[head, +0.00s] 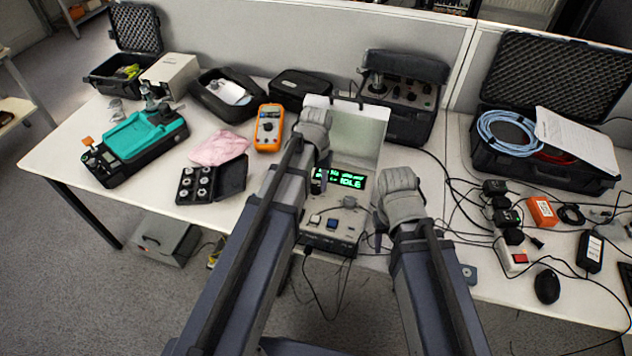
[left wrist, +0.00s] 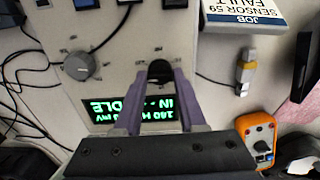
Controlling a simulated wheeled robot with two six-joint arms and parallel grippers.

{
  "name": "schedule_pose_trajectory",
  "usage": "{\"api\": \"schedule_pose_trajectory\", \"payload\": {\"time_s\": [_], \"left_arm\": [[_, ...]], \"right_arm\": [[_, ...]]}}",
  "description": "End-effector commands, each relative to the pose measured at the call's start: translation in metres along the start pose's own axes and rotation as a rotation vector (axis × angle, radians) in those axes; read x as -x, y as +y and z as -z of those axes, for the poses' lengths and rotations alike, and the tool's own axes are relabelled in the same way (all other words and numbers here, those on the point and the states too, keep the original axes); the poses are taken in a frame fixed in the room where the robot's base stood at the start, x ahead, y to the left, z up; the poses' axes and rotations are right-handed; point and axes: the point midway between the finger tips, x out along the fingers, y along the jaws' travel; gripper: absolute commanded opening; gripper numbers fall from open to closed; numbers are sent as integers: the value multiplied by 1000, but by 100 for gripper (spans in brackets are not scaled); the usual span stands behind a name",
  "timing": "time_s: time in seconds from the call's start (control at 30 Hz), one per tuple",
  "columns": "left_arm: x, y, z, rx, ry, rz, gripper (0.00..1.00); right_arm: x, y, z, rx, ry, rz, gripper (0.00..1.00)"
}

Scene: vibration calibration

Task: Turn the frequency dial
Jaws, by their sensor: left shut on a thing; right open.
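The vibration unit (head: 322,240) stands at the table's front, its green display (head: 350,181) lit. In the left wrist view the panel shows upside down, with a black dial (left wrist: 159,71) and a grey dial (left wrist: 80,65). I cannot read which is the frequency dial. My left gripper (left wrist: 158,84) is shut on the black dial, one purple finger on each side.
An orange meter (head: 269,128) and pink cloth (head: 218,148) lie to the left, with an open black weights box (head: 211,182) in front. Cables, an orange box (head: 542,211) and a black mouse (head: 547,287) lie to the right. An open case (head: 545,177) stands behind them.

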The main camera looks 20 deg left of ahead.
Motion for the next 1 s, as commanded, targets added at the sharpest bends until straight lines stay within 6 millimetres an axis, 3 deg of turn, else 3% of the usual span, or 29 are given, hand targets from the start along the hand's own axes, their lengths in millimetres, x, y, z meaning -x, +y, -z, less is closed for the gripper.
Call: {"api": "schedule_pose_trajectory", "payload": {"time_s": [0.5,1.0], "left_arm": [[0,0,0,-408,-1,0,0],[0,0,0,-553,-1,0,0]], "right_arm": [[0,0,0,0,0,0,50],[0,0,0,0,0,0,50]]}}
